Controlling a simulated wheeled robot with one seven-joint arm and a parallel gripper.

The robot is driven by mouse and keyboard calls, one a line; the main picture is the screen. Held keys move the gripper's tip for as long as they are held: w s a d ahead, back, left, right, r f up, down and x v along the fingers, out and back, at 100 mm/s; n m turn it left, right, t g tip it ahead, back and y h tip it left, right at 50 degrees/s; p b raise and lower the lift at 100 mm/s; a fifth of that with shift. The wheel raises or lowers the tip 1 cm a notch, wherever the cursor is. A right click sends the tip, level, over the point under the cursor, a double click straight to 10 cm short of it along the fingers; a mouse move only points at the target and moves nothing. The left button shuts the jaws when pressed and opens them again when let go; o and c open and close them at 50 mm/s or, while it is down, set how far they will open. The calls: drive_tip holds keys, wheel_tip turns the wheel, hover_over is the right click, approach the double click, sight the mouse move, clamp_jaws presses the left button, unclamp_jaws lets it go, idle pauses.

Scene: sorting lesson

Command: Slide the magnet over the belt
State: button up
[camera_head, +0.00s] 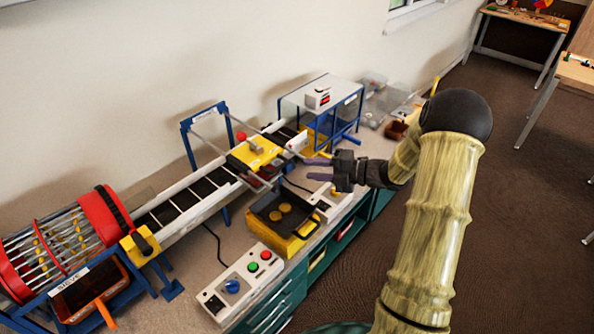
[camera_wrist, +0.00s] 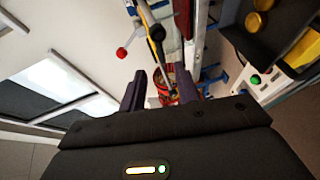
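The magnet carriage (camera_head: 257,153) is a yellow block on two rails of a blue-legged frame. It sits across the conveyor belt (camera_head: 175,211), a run of dark slats between white side walls. A red knob (camera_head: 241,136) stands at its far side; a red knob also shows in the wrist view (camera_wrist: 121,53). My gripper (camera_head: 312,169) is to the right of the carriage, apart from it, with its fingers pointing left. In the wrist view the two fingers (camera_wrist: 160,85) are spread with nothing held between them. The carriage's underside is hidden.
A black-and-yellow tray (camera_head: 284,217) with yellow discs stands in front of the belt. A control box (camera_head: 240,284) with buttons is nearer. A red sieve drum (camera_head: 101,217) is at left. A blue-framed clear box (camera_head: 320,107) stands behind my gripper.

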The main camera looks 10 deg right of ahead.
drive_tip(key=v, duration=0.6)
drive_tip(key=shift+s+d+b, duration=0.25)
drive_tip(key=shift+d+b, duration=0.1)
drive_tip(key=shift+b, duration=0.1)
drive_tip(key=shift+r, duration=0.1)
drive_tip(key=shift+w, duration=0.15)
drive_tip(key=shift+c, duration=0.6)
drive_tip(key=w+a+r+m+t+h, duration=0.2)
drive_tip(key=w+m+t+h, duration=0.15)
drive_tip(key=m+h, duration=0.7)
drive_tip(key=s+a+f+m+g+h, duration=0.1)
drive_tip(key=s+a+m+g, duration=0.2)
drive_tip(key=s+m, duration=0.6)
drive_tip(key=s+a+f+m+g+h, duration=0.2)
drive_tip(key=s+a+m+g, duration=0.2)
drive_tip(key=s+m, duration=0.5)
drive_tip(key=s+g, duration=0.2)
drive_tip(key=s, duration=0.3)
drive_tip(key=shift+a+f, duration=0.15)
drive_tip(key=shift+a, duration=0.15)
